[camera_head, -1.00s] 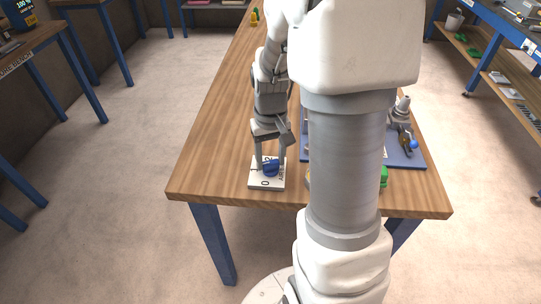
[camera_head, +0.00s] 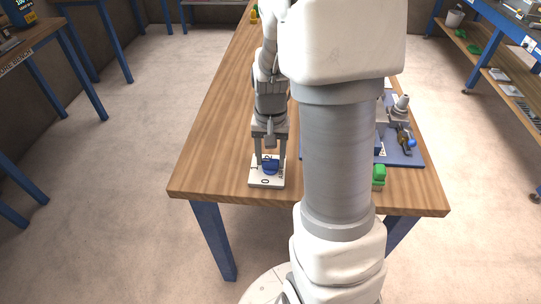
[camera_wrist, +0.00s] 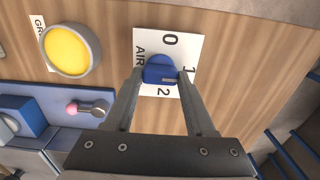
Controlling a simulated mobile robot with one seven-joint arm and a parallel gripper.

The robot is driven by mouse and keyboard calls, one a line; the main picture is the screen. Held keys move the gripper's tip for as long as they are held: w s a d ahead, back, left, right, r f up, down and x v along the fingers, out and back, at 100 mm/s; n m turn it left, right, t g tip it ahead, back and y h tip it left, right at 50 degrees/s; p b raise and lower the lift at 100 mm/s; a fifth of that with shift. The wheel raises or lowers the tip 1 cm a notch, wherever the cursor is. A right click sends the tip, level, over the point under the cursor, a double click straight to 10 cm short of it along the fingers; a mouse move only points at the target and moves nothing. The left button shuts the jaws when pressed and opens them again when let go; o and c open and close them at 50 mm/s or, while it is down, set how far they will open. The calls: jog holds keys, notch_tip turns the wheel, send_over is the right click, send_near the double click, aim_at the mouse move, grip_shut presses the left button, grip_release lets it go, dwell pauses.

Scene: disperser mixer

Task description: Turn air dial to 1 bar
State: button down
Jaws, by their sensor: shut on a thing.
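The blue air dial (camera_head: 271,168) sits on a white plate (camera_head: 255,181) near the front edge of the wooden table. In the wrist view the plate (camera_wrist: 194,48) reads AIR, with 0, 1 and 2 around the dial (camera_wrist: 157,70). My gripper (camera_head: 269,167) points down over the plate. In the wrist view the gripper (camera_wrist: 160,72) has one finger on each side of the dial and is shut on it. A small pale mark shows on the dial's lower right side, roughly between 1 and 2. The exact setting is hard to read.
A round yellow button (camera_wrist: 68,50) in a grey ring stands beside the plate. The table (camera_head: 225,130) left of the plate is clear.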

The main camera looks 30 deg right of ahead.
aim_at(271, 161)
jog(key=shift+c, duration=1.2)
grip_release()
notch_tip(271, 161, up, 18)
jog(key=p, duration=0.3)
jog(key=shift+f, duration=0.25)
jog(key=s+a+r+n+t+p, duration=0.2)
jog(key=s+a+r+n+t, duration=0.3)
jog(key=s+a, duration=0.5)
notch_tip(271, 161, up, 2)
jog(key=shift+s+n, duration=0.6)
jog(key=shift+s, duration=0.1)
jog(key=shift+s+a+f+n+t, duration=0.1)
jog(key=shift+s+a+n+t, duration=0.25)
jog(key=shift+s, duration=0.2)
jog(key=shift+c, duration=0.2)
